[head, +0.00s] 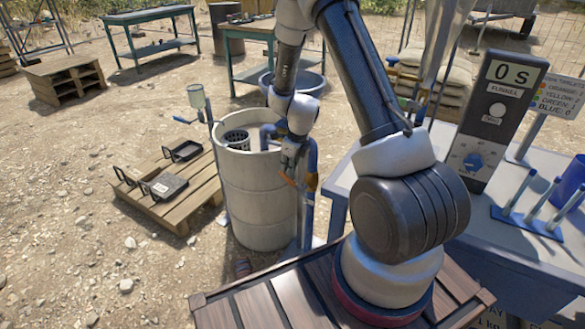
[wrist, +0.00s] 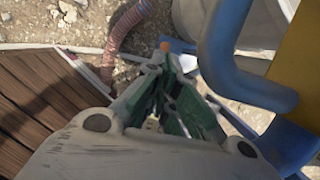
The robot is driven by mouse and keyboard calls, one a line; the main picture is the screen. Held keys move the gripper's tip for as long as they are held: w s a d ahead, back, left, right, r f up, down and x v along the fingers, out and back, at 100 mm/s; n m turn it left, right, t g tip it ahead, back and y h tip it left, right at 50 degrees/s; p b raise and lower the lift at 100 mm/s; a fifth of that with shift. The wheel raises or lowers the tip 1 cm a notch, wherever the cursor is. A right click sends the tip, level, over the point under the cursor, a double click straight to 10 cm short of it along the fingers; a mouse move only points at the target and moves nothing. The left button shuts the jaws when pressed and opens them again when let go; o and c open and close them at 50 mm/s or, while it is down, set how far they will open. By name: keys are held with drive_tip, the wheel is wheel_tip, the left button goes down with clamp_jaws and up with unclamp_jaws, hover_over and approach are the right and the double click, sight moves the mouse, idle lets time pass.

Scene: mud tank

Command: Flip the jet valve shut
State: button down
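The jet valve sits on the blue pipe (head: 311,158) at the right side of the pale drum (head: 250,205). Its orange-yellow body (head: 312,182) shows in the head view, with a thin orange lever (head: 290,181) to its left. My gripper (head: 291,168) is down beside the pipe, close to the lever. In the wrist view my gripper's green fingers (wrist: 163,62) come together at the tips. A small orange end (wrist: 165,46) shows just past them; I cannot tell whether they touch it. The curved blue pipe (wrist: 225,60) and a yellow surface (wrist: 298,70) are on the right.
A wire basket (head: 236,140) sits in the drum's top. A pallet (head: 170,190) with black trays is to the left. A blue-grey table (head: 345,185) with a control box reading 0 S (head: 497,115) stands right. A reddish hose (wrist: 120,35) lies near the fingertips.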

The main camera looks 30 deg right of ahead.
sight(293, 181)
drive_tip(key=shift+w+a+f, duration=0.2)
drive_tip(key=shift+w+f, duration=0.1)
drive_tip(key=shift+w, duration=0.1)
drive_tip(key=shift+r, duration=0.1)
idle(0.4)
drive_tip(key=v, duration=1.1)
drive_tip(key=shift+r, duration=0.35)
